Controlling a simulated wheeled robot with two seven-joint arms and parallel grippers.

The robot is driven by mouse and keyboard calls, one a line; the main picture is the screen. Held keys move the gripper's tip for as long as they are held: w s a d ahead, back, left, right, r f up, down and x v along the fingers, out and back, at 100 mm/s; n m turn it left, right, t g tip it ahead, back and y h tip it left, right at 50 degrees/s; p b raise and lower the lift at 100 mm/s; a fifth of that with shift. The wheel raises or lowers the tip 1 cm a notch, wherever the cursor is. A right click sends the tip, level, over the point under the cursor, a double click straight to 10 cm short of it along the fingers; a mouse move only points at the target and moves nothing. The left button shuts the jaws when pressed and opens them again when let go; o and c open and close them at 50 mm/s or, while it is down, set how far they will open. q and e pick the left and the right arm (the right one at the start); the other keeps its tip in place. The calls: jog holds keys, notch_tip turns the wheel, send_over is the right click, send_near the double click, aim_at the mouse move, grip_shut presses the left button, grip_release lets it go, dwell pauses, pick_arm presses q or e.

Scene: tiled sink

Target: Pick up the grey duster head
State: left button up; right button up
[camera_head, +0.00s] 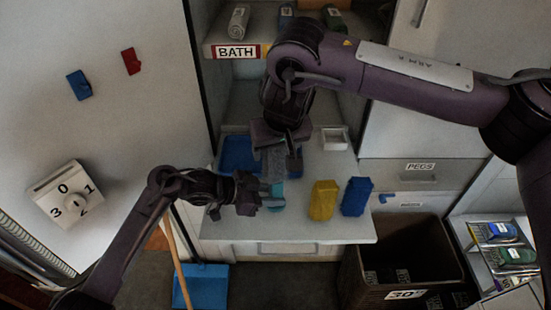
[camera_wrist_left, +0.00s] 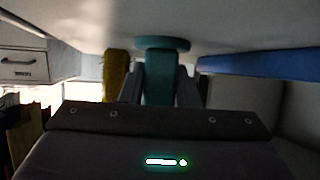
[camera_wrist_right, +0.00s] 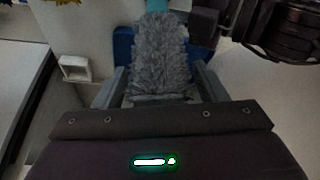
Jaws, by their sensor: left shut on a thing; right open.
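The grey duster head (camera_head: 272,163) is a fluffy grey piece above the white counter, partly hidden by my right gripper in the head view. In the right wrist view the duster head (camera_wrist_right: 158,60) fills the space between the fingers. My right gripper (camera_wrist_right: 160,82) is open, with one finger on each side of it. My left gripper (camera_head: 268,202) is shut on a teal handle (camera_wrist_left: 162,80) with a round teal base. A bit of teal (camera_wrist_right: 157,5) shows beyond the far end of the duster head.
A yellow block (camera_head: 323,200) and a blue block (camera_head: 356,197) stand on the counter to the right. A blue tray (camera_head: 240,154) and a small white dish (camera_head: 334,139) lie behind. A dark bin (camera_head: 400,265) is below right.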

jog(key=shift+x, duration=1.4)
jog(key=c, duration=1)
notch_tip(320, 180, up, 10)
jog(key=shift+r, duration=0.1)
jog(key=shift+c, duration=0.2)
pick_arm(q)
jog(key=o, duration=0.8)
jog(key=shift+a, duration=0.1)
